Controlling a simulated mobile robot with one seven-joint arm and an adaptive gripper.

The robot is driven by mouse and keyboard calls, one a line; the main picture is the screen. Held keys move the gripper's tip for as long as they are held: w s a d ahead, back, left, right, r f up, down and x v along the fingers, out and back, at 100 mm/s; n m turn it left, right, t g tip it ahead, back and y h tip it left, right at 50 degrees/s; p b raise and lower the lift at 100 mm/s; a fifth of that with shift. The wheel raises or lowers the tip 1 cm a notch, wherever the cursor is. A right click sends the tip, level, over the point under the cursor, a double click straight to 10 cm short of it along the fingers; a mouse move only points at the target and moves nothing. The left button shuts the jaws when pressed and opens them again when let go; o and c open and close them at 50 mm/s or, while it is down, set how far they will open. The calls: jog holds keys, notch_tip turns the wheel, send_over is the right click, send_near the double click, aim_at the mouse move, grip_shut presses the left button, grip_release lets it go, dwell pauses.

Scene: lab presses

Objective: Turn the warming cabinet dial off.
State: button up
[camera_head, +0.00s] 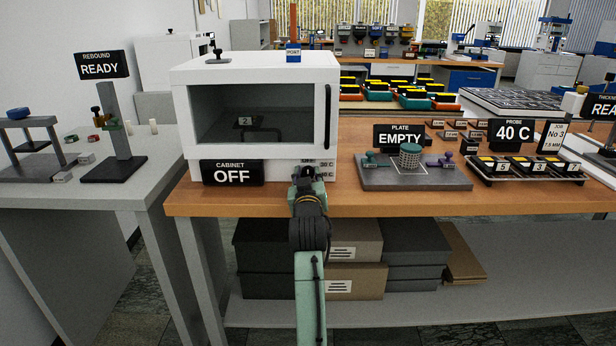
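The warming cabinet (260,68) is a white box with a dark window and a black door handle (327,117), standing on the wooden bench. Its door looks shut. A black sign (232,173) at its lower front reads "CABINET OFF". Small temperature marks ending in "C" (326,168) show on the lower right front panel. My gripper (305,172) is in front of that panel, just left of these marks. It covers the spot there, so the dial itself is hidden. I cannot tell whether the gripper touches it, or how its fingers stand.
A grey plate (418,180) with a mesh cylinder stands to the right, beside an "EMPTY" sign (399,137). A rack with numbered blocks (527,170) lies farther right. A grey side table (75,194) with a rebound stand (117,145) is at left.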

jog(key=o, duration=0.4)
jog(key=shift+c, duration=0.2)
jog(key=s, duration=1.2)
